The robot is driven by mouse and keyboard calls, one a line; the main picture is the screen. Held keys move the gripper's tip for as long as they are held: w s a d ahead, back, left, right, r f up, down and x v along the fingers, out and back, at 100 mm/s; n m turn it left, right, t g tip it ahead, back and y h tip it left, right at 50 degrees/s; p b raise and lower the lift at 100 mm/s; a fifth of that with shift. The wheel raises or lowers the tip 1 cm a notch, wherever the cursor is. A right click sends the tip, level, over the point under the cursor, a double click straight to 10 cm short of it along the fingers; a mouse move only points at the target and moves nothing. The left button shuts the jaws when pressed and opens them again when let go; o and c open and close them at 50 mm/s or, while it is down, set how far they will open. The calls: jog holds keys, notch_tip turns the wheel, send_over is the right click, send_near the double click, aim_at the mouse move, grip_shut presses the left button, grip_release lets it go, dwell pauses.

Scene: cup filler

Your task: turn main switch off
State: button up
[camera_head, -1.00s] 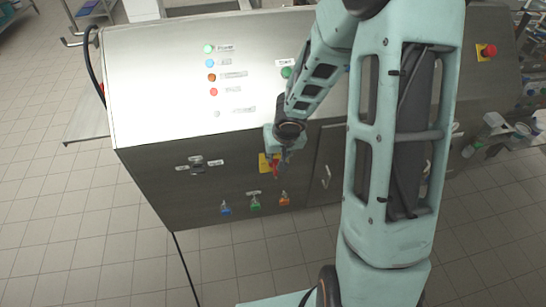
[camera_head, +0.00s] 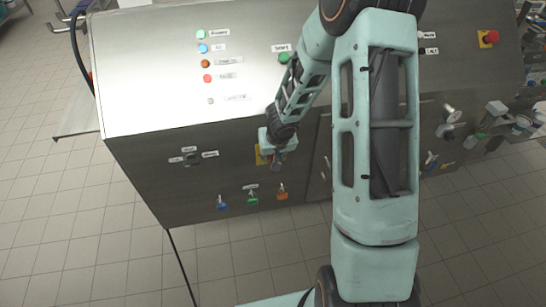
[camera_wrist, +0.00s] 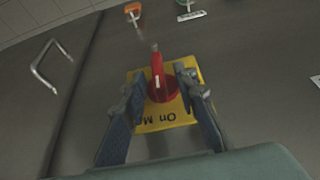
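The main switch is a red rotary knob (camera_wrist: 162,86) on a yellow plate (camera_wrist: 150,122) with the partly visible text "On M". In the wrist view it appears upside down, with the red handle pointing up the picture. My gripper (camera_wrist: 160,82) is open, with one finger on each side of the knob. In the head view my gripper (camera_head: 277,161) hides the knob, and only part of the yellow plate (camera_head: 261,156) shows.
The steel cabinet (camera_head: 140,85) carries several coloured buttons and lamps on its sloped top. A door handle (camera_wrist: 47,66) is nearby. A red emergency button (camera_head: 491,37) is at the far right.

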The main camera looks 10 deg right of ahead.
grip_shut()
